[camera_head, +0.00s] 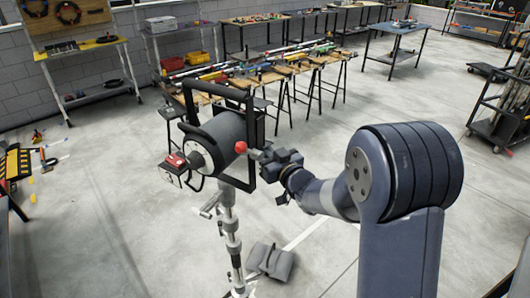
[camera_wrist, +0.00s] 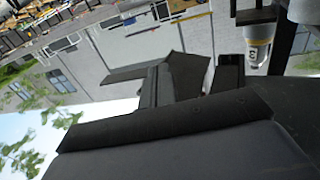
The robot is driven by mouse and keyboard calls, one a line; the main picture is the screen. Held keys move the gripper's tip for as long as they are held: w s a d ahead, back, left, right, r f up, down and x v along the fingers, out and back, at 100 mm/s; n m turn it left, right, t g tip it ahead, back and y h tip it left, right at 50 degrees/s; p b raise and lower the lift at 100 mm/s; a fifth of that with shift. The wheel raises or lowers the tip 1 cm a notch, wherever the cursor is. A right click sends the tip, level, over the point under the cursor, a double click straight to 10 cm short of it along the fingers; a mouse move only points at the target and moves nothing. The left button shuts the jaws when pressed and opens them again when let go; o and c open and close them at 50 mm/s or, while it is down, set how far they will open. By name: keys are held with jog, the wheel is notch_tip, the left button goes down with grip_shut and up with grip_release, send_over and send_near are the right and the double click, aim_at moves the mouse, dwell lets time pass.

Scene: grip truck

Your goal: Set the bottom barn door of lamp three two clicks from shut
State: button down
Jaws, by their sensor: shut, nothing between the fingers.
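A black lamp (camera_head: 222,140) with a round drum body and a square frame stands on a silver stand (camera_head: 231,225). A red knob (camera_head: 240,147) is on its right side. My gripper (camera_head: 268,158) is beside the frame's right side and looks shut and empty; I cannot tell whether it touches the lamp. In the wrist view a dark plate with a folded edge (camera_wrist: 165,122) fills the lower part, with dark flaps (camera_wrist: 185,75) above it. I cannot tell which piece is the bottom barn door, or its angle.
A grey sandbag (camera_head: 270,262) lies at the stand's foot. Trestle tables (camera_head: 300,68) with gear stand behind the lamp. A shelf (camera_head: 85,70) is at the back left and a dark cart (camera_head: 500,115) at the right. The middle floor is mostly clear.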

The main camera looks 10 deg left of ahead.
jog(key=shift+w+d+r+p, duration=0.15)
jog(key=shift+w+r+p, duration=0.15)
jog(key=shift+r, duration=0.55)
jog(key=shift+w+d+f+b, duration=0.1)
jog(key=shift+w+f+b, duration=0.15)
jog(key=shift+f+b, duration=0.5)
jog(key=b+v, duration=0.1)
jog(key=v, duration=0.7)
dwell(0.7)
